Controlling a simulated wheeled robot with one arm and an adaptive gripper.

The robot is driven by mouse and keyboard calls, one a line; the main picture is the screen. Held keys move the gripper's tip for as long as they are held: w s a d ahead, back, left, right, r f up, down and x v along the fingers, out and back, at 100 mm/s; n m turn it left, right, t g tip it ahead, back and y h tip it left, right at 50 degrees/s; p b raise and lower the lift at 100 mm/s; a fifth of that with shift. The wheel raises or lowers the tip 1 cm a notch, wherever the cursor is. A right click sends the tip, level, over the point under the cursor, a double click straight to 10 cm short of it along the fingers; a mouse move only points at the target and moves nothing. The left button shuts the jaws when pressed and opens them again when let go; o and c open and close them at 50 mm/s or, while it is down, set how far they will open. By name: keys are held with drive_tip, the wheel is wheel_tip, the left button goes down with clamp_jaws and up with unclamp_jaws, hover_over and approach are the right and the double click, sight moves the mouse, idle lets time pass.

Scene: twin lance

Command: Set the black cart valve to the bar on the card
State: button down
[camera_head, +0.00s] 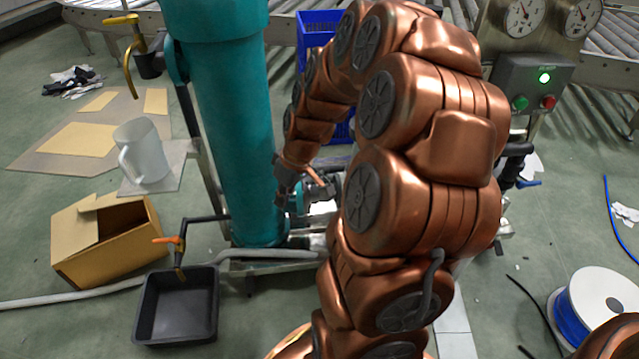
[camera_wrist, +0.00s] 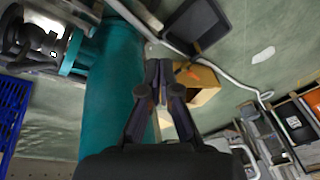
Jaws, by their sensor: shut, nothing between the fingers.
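Two round pressure gauges (camera_head: 519,17) stand on a metal plate at the upper right of the head view; their dials are too small to read. Below them is a grey control box (camera_head: 534,82) with a lit green lamp. Dark pipe fittings with a blue lever (camera_head: 527,183) lie below that box, partly behind my arm. I cannot tell whether they are the black cart valve. I cannot make out the card. My gripper (camera_wrist: 158,72) is shut and empty, in front of the teal column (camera_wrist: 108,95) in the wrist view. In the head view it is low beside that column, partly hidden.
A black tray (camera_head: 150,307) lies under an orange-handled tap (camera_head: 169,240). A cardboard box (camera_head: 78,252), white mug (camera_head: 141,150) and brass tap (camera_head: 128,50) are left. A blue crate (camera_head: 313,27) stands behind my arm. A cable spool (camera_head: 604,288) and hoses are on the floor.

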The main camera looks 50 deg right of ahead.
drive_tip(key=d+f+m+t+h+b, duration=0.1)
drive_tip(key=d+f, duration=0.2)
drive_tip(key=d, duration=0.7)
drive_tip(key=d+f+t+h, duration=0.2)
drive_tip(key=d+f, duration=0.2)
drive_tip(key=d, duration=0.7)
drive_tip(key=w+f+b, duration=0.4)
drive_tip(key=w+f, duration=0.3)
drive_tip(key=w, duration=0.1)
drive_tip(key=shift+w+a+f+b, duration=0.15)
drive_tip(key=shift+a+f+b, duration=0.05)
drive_tip(key=shift+b, duration=0.1)
